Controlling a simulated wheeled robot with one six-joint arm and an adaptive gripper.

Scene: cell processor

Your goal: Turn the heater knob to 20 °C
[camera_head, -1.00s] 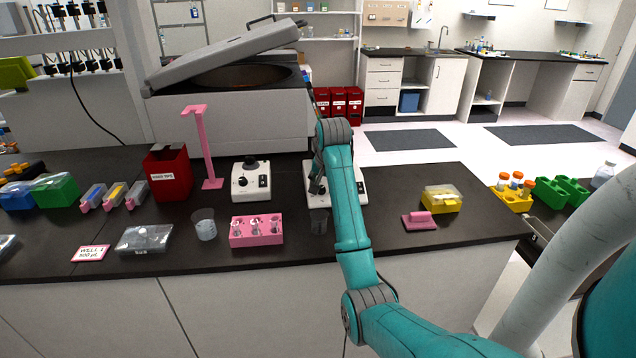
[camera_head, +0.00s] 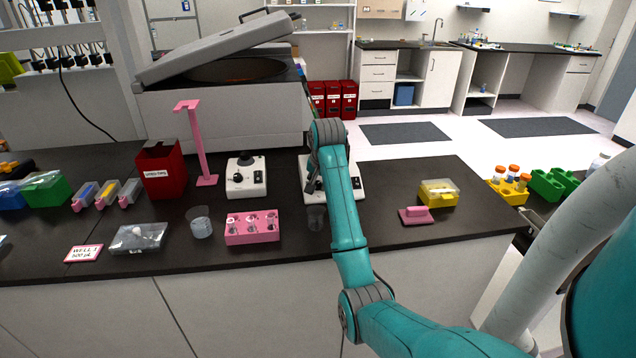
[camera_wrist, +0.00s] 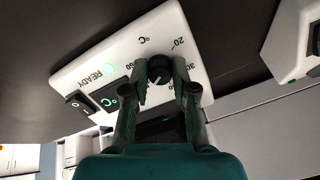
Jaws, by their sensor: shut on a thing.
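The heater is a white box with a dial panel in the wrist view (camera_wrist: 145,40). Its panel carries °C marks, a "20" and a "30" beside the knob, a green lamp by the word READY, a lit green °C display and a black switch. The dark round heater knob (camera_wrist: 158,72) sits between my fingertips. My gripper (camera_wrist: 160,82) is shut on the knob from both sides. The knob's pointer setting is hard to read behind the fingers. In the head view the heater (camera_head: 355,182) stands on the black bench, partly hidden by my arm.
A white device with a black knob (camera_head: 246,177) stands left of the heater. A pink rack (camera_head: 252,237) with glassware and a clear beaker (camera_head: 200,222) are in front of it.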

